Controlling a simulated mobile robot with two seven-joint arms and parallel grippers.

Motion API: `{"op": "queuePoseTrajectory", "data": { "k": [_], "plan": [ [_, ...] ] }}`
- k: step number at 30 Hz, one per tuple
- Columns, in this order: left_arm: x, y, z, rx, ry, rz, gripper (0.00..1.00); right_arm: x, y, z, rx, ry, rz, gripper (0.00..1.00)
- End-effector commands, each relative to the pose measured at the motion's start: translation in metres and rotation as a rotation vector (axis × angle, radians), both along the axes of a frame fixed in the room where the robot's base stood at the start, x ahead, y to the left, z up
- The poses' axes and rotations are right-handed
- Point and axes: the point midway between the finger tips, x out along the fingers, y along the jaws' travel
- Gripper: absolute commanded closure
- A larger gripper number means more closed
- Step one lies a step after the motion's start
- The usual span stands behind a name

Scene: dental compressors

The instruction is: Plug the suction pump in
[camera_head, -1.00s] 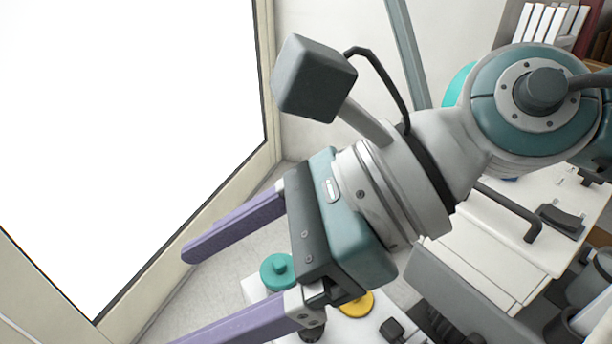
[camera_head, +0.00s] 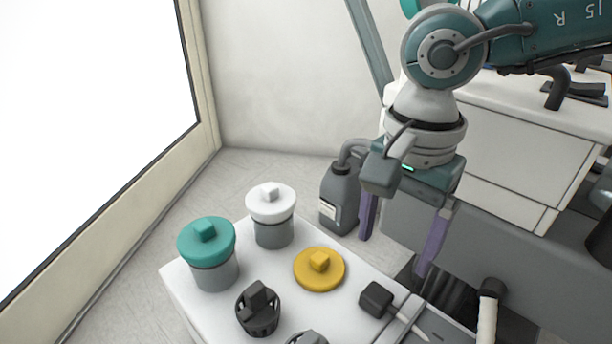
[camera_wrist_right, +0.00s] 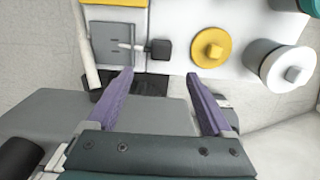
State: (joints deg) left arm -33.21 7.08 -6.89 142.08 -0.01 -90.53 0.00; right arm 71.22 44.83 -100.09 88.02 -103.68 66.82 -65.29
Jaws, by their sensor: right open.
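My right gripper (camera_head: 394,256) is open and empty, pointing down above the gap by the far right edge of the white-topped unit. Its two purple fingers (camera_wrist_right: 160,74) also show spread apart in the right wrist view, with nothing between the tips. A dark block with a pale rod (camera_head: 377,299) lies on the unit top; it also shows beyond the fingertips in the wrist view (camera_wrist_right: 160,50). I cannot tell whether it is a plug. No suction pump, cord or socket can be made out for certain. My left gripper is not in view.
The white unit top (camera_head: 345,325) bears a teal-lidded jar (camera_head: 207,250), a white-lidded jar (camera_head: 272,215), a yellow knobbed disc (camera_head: 319,269) and a black slotted cup (camera_head: 258,309). A dark jug (camera_head: 340,195) stands behind. A pale tube (camera_head: 487,318) rises at the right.

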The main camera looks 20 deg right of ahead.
Motion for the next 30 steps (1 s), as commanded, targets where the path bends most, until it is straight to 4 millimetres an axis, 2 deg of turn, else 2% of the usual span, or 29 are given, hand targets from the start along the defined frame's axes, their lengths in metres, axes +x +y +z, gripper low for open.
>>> {"op": "queuePoseTrajectory", "data": {
  "k": [8,18,26,30],
  "plan": [
    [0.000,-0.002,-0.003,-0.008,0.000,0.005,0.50,0.000,0.001,-0.004,0.003,0.000,-0.001,0.15],
    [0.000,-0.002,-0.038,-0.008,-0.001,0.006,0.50,0.000,0.002,-0.049,0.004,-0.001,-0.001,0.15],
    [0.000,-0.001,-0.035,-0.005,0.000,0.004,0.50,0.000,0.002,-0.047,0.004,0.000,-0.001,0.15],
    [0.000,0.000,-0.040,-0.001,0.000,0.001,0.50,0.000,0.002,-0.051,0.004,0.000,-0.001,0.15]
  ]
}}
